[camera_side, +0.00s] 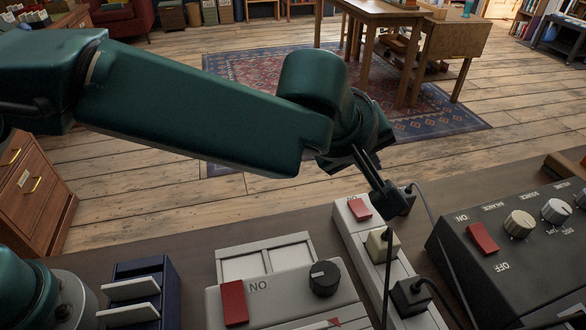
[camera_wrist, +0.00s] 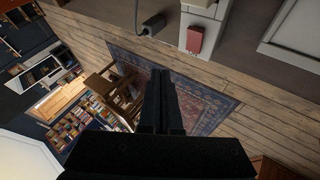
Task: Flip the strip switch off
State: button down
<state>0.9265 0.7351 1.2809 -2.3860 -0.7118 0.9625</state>
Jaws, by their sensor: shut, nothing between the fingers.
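The pale power strip (camera_side: 352,232) lies on the table, with its red rocker switch (camera_side: 360,208) at the far end. The switch also shows in the wrist view (camera_wrist: 195,39), near the top, with faint lettering by it. My gripper (camera_side: 386,199) is shut and empty, its fingers angled down just right of the switch in the side view. In the wrist view, the fingertips (camera_wrist: 158,74) point up the picture, below and left of the switch, apart from it. I cannot tell their exact height above the strip.
Plugs with cables sit in the strip, one pale (camera_side: 378,243) and one black (camera_side: 410,296). Another black plug (camera_wrist: 152,26) lies beside the strip. A dark box with knobs and a red switch (camera_side: 483,238) stands right; a grey box with a red switch (camera_side: 233,303) stands left.

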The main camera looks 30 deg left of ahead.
aim_at(361, 217)
jog(key=shift+s+d+f, duration=0.15)
jog(key=shift+f, duration=1.4)
jog(key=shift+s+d+f, duration=0.15)
jog(key=shift+f, duration=1.35)
jog(key=shift+f, duration=0.1)
jog(key=shift+f, duration=0.35)
jog(key=shift+d+f, duration=0.1)
jog(key=shift+f, duration=0.2)
jog(key=shift+r, duration=0.15)
jog(key=shift+r, duration=0.65)
jog(key=shift+w+a+r, duration=0.15)
jog(key=shift+r, duration=1.1)
jog(key=shift+w+a+r, duration=0.1)
jog(key=shift+a+r, duration=0.05)
jog(key=shift+r, duration=1.05)
